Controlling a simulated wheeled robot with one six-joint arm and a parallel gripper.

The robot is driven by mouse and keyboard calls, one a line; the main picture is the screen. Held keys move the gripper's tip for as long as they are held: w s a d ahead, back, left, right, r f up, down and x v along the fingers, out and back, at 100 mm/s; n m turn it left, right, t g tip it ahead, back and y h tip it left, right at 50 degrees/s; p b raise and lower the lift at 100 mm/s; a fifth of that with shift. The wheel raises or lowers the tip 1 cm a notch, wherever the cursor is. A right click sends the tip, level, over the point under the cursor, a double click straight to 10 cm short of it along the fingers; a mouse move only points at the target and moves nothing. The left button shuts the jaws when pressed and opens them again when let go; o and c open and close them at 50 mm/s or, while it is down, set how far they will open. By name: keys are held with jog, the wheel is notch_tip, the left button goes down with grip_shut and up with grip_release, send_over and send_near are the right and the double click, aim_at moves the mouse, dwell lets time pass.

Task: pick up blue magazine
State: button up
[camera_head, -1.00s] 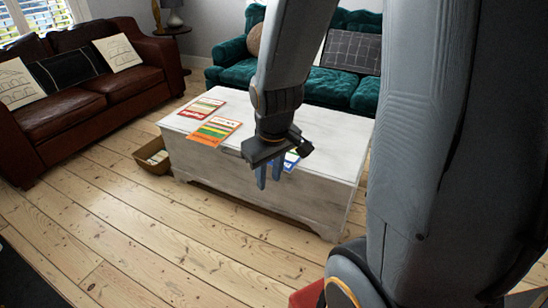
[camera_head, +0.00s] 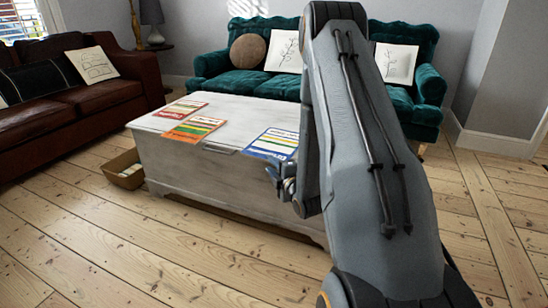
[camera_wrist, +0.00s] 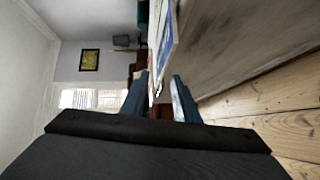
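The blue magazine (camera_head: 272,143) lies flat on top of the white chest (camera_head: 225,180), near its front edge. It has a blue border with coloured bands, and my arm hides part of its right side. It also shows in the wrist view (camera_wrist: 166,32), edge-on along the chest top. My gripper (camera_head: 271,174) is at the chest's front, just below the magazine's near edge. In the wrist view my gripper (camera_wrist: 160,95) has its two blue fingers apart, with the magazine's edge ahead between them. I cannot tell whether they touch it.
Two other magazines, an orange one (camera_head: 194,128) and a red one (camera_head: 181,108), lie on the chest's left part. A brown basket (camera_head: 124,172) stands left of it. A teal sofa (camera_head: 262,83) is behind, a brown sofa (camera_head: 75,98) at left. The front floor is clear.

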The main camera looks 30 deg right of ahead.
jog(key=shift+n+t, duration=0.6)
jog(key=shift+t, duration=0.1)
jog(key=w+d+b, duration=0.1)
jog(key=w, duration=0.1)
jog(key=w+f+b, duration=0.1)
jog(key=w+b, duration=0.1)
jog(key=w, duration=0.1)
jog(key=w+d+f+b, duration=0.1)
jog(key=w, duration=0.1)
jog(key=shift+w+d, duration=0.3)
grip_shut()
jog(key=shift+r, duration=0.1)
